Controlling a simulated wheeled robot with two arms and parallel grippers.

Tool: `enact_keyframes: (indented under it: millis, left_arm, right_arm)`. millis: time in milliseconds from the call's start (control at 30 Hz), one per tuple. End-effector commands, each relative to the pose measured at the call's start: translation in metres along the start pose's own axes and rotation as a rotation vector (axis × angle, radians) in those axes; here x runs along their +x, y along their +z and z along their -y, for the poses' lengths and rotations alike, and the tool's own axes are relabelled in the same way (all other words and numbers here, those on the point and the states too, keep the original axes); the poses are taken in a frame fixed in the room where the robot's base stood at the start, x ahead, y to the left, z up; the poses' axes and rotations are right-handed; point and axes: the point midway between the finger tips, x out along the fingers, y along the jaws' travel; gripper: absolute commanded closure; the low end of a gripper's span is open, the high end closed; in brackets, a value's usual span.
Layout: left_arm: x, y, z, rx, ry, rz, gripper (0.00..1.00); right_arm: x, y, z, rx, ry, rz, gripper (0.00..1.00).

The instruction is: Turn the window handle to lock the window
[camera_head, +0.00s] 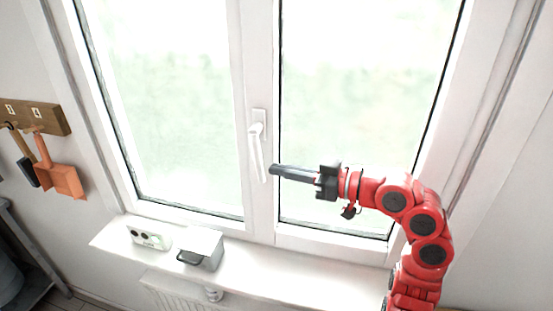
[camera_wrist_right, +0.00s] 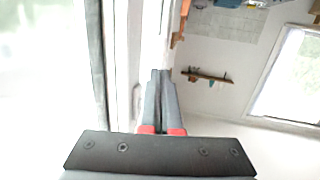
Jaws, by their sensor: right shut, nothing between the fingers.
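The white window handle (camera_head: 257,150) is on the middle frame of the closed-looking window (camera_head: 340,90). Its lever hangs down, tilted slightly to the right at its lower end. My right gripper (camera_head: 272,169) is shut and empty, with its dark fingertips just right of the lever's lower end in the head view. I cannot tell whether they touch the lever. In the right wrist view the fingers (camera_wrist_right: 160,75) are together, and a pale shape to their left may be the handle. My left gripper is not in view.
The white sill (camera_head: 290,262) below holds a grey box (camera_head: 202,249) and a white-green block with dark round openings (camera_head: 149,238). A wooden rack (camera_head: 40,116) with an orange dustpan (camera_head: 62,179) hangs on the left wall. A radiator (camera_head: 175,295) is under the sill.

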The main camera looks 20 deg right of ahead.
Motion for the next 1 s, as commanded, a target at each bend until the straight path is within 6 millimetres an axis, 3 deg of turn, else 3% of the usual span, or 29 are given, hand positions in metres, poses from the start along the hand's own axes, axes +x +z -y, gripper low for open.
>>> enact_keyframes:
  millis: [200,567,833,1000]
  left_arm:
    - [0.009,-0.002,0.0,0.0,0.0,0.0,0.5]
    - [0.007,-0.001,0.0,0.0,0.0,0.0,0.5]
    - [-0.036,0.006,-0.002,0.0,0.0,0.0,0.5]
    - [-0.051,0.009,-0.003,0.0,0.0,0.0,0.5]
  right_arm:
    - [0.016,0.0,0.0,0.001,-0.001,0.001,1.0]
    - [0.017,0.001,0.0,0.0,0.001,-0.001,1.0]
    - [0.033,0.012,0.002,0.015,-0.001,-0.084,1.0]
    - [0.036,0.009,0.002,0.027,0.0,-0.132,1.0]
